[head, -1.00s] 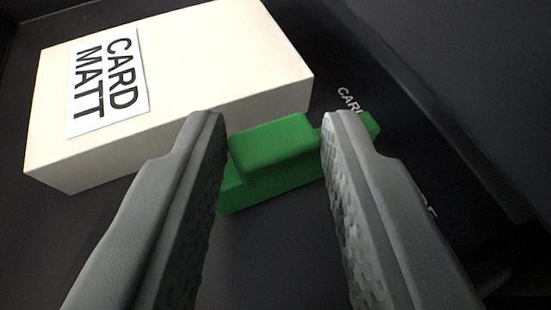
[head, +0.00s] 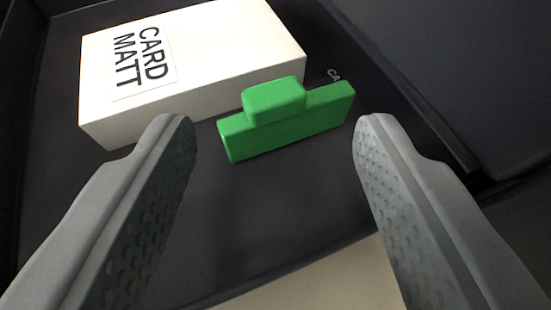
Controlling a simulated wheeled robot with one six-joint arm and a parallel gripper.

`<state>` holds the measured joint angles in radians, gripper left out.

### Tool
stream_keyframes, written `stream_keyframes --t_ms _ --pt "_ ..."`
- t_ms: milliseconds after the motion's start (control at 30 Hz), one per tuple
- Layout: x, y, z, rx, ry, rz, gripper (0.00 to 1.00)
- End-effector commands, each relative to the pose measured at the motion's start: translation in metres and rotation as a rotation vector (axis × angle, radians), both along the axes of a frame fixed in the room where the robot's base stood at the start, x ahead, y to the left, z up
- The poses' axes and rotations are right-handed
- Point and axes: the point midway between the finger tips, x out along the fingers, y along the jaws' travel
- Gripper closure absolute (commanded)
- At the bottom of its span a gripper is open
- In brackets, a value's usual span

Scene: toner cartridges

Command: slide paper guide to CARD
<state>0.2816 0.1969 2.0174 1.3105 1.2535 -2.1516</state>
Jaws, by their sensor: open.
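The green paper guide (head: 287,120) stands on the dark tray (head: 270,210), close in front of the white card stack. It has a long base bar and a raised block on top. A printed mark, of which "CA" (head: 333,75) can be read, lies just behind its right end; the rest is hidden by the guide. The card stack (head: 205,65) has a label reading "CARD MATT" (head: 143,58). My gripper (head: 275,135) is open and empty. Its fingers are wide apart, to the left and right of the guide and nearer the camera, touching nothing that I can see.
The tray has a raised dark edge on the right (head: 440,140) and a wall at the left. A pale surface (head: 330,280) shows below the tray's near edge. The tray floor in front of the guide is clear.

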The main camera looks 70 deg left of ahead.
Motion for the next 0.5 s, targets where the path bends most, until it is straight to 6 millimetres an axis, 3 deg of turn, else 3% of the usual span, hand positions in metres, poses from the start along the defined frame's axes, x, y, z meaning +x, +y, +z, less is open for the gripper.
stream_keyframes --t_ms 500 --pt "-0.036 -0.088 0.039 0.000 0.000 -0.002 0.49"
